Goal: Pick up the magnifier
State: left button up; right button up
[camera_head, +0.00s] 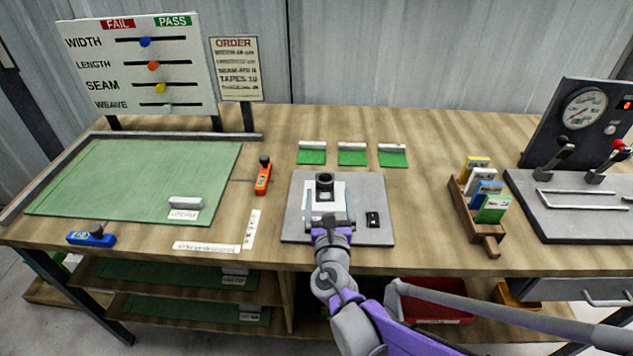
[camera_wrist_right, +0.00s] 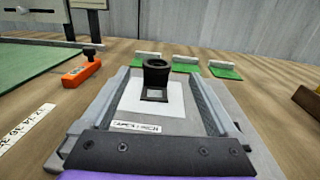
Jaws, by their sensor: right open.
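The magnifier (camera_head: 324,184) is a small black loupe with a round cup on top, standing upright on a white square (camera_head: 334,194) on a grey board (camera_head: 375,197). In the right wrist view the magnifier (camera_wrist_right: 156,76) stands near the middle, beyond the gripper's dark palm. My right gripper (camera_head: 329,208) is open and low over the near part of the board. In the wrist view its two grey fingers reach forward to the left and right of the magnifier, with visible gaps on both sides. Nothing is held. My left gripper is not in view.
An orange tool (camera_head: 263,177) stands left of the board, beside a green mat (camera_head: 130,170). A small black item (camera_head: 372,219) lies on the board's right side. Three green swatches (camera_head: 352,156) lie behind. A wooden card holder (camera_head: 463,201) and lever panel (camera_head: 585,210) are at right.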

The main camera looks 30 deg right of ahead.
aim_at(325, 176)
jog(key=shift+x, duration=1.1)
jog(key=x, duration=0.3)
jog(key=f+b+x, duration=0.1)
jog(key=x, duration=0.1)
jog(key=shift+w, duration=0.4)
jog(key=shift+r, duration=0.1)
jog(key=shift+c, duration=0.2)
jog(key=c, duration=1.4)
